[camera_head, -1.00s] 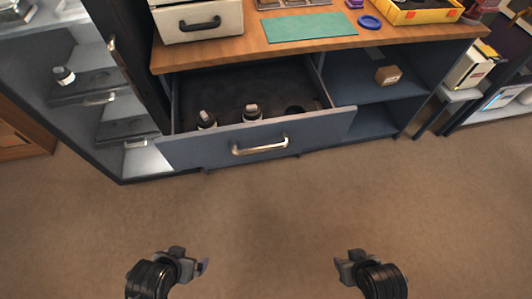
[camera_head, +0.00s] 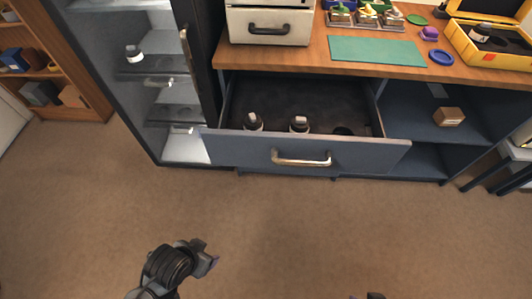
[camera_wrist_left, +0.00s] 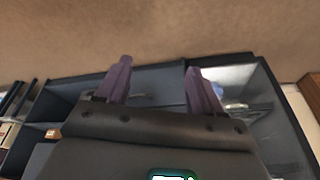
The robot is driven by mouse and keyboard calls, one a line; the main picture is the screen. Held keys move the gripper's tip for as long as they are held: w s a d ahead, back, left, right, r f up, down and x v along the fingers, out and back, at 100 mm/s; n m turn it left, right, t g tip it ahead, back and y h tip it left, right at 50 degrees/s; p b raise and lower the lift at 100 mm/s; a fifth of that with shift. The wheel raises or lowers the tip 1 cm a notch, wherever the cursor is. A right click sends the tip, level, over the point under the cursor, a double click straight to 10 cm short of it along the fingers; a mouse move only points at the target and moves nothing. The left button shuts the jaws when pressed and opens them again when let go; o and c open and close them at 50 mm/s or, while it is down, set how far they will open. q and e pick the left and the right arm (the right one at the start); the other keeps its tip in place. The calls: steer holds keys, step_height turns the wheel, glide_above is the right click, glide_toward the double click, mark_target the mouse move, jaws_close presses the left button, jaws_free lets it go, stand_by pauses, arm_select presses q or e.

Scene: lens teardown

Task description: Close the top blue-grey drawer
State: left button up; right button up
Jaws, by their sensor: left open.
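The top blue-grey drawer (camera_head: 225,149) is pulled out below the wooden worktop, with a silver bar handle (camera_head: 301,160) on its front. Two dark bottles with pale caps, one on the left (camera_head: 253,122) and one on the right (camera_head: 299,125), stand inside it beside a dark round shape (camera_head: 343,131). My left gripper (camera_head: 208,257) is in front of and below the drawer, clear of it to the left of the handle. Its two fingers (camera_wrist_left: 158,68) are spread and empty in the left wrist view. Only a tip of my right gripper (camera_head: 375,296) shows at the bottom edge.
A cabinet with glass shelves (camera_head: 150,75) stands left of the drawer, its dark door edge near the drawer's left side. Open shelves to the right hold a small brown box (camera_head: 449,117). The worktop (camera_head: 310,65) carries a green mat (camera_head: 375,50). The floor in front is clear.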

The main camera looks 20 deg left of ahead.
mark_target(221, 156)
arm_select(q)
steer(key=shift+w+m, duration=0.2)
steer(key=shift+m, duration=0.1)
steer(key=shift+c, duration=1.1)
steer(key=w+m+t, duration=0.2)
steer(key=w, duration=0.2)
steer(key=w+m+t, duration=0.2)
steer(key=w+t, duration=0.1)
steer(key=shift+w+r, duration=0.15)
steer(key=shift+w, duration=0.25)
jaws_close()
steer(key=w+a+m+t+y+p, duration=0.1)
steer(key=w+a+m+t+p, duration=0.15)
steer(key=w+m+t, duration=0.2)
step_height(221, 156, up, 7)
steer(key=s+d+m+t+y+p, duration=0.25)
steer(key=m+t+p, duration=0.2)
steer(key=p, duration=1.15)
steer(key=shift+y, duration=0.35)
steer(key=b+x, duration=0.3)
steer(key=x, duration=1)
steer(key=shift+a, duration=0.15)
steer(key=shift+w+a+b, duration=0.15)
steer(key=shift+w+b, duration=0.15)
steer(key=shift+w, duration=0.25)
